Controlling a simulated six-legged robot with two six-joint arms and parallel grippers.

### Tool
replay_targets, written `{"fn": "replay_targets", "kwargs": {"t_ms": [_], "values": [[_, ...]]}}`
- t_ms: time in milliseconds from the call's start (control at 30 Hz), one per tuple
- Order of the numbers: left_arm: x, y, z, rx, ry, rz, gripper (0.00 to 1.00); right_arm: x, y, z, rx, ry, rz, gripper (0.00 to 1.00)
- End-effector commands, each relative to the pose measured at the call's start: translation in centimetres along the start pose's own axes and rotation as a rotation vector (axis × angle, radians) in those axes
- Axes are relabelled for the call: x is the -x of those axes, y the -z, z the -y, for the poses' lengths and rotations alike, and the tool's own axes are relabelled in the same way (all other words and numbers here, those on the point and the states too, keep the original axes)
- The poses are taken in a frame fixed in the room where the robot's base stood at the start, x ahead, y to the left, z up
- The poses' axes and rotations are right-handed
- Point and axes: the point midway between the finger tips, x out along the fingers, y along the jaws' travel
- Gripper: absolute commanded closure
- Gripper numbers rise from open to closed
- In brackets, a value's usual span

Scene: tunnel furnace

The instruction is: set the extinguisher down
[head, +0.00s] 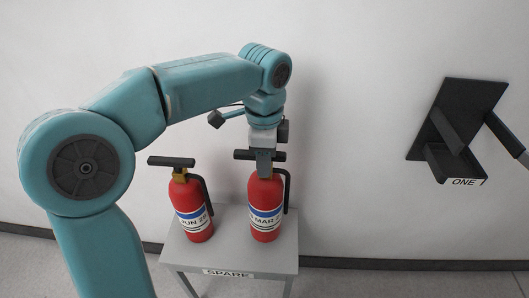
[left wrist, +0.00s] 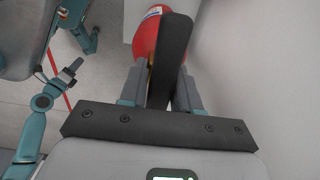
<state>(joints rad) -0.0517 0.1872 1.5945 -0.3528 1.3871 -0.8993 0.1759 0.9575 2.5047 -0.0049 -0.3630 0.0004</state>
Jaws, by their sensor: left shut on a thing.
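Two red fire extinguishers are at a small grey table (head: 228,258) labelled SPARE. The right extinguisher (head: 265,207), with a "MAR" label, is upright over the right part of the tabletop. Its base appears to touch the table, though I cannot be sure. My left gripper (head: 264,160) is shut on its top from above. In the left wrist view the fingers (left wrist: 158,88) are on either side of its dark handle, with the red body (left wrist: 147,40) beyond. The left extinguisher (head: 191,207), labelled "JUN 26", stands apart on the table.
A black wall bracket (head: 448,140) labelled ONE is on the wall at the right and looks empty. The pale wall stands close behind the table.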

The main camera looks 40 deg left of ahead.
Motion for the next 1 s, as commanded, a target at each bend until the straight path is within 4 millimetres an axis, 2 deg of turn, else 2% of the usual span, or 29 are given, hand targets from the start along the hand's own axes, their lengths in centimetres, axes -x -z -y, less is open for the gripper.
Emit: {"fn": "replay_targets", "kwargs": {"t_ms": [200,633,667,700,733,1000], "values": [[-2.9,0.0,0.0,0.001,0.003,-0.002,1.0,-1.2,0.0,-0.4,0.0,0.0,0.0,0.57],[-3.4,0.0,0.1,0.001,0.004,-0.003,1.0,-1.3,0.0,-0.5,0.0,0.0,0.0,0.57],[-3.6,0.0,0.0,0.0,-0.001,0.001,0.59,-1.3,0.0,-0.5,0.0,0.0,0.0,0.57],[-3.5,0.0,0.0,0.0,-0.001,0.001,0.46,-1.3,0.0,-0.5,0.0,0.0,0.0,0.57],[-3.5,0.0,0.0,0.0,-0.001,0.001,0.43,-1.3,0.0,-0.5,0.0,0.0,0.0,0.57],[-3.4,0.0,0.0,0.0,0.0,0.0,0.43,-1.2,0.0,-0.4,0.0,0.0,0.0,0.57]]}}
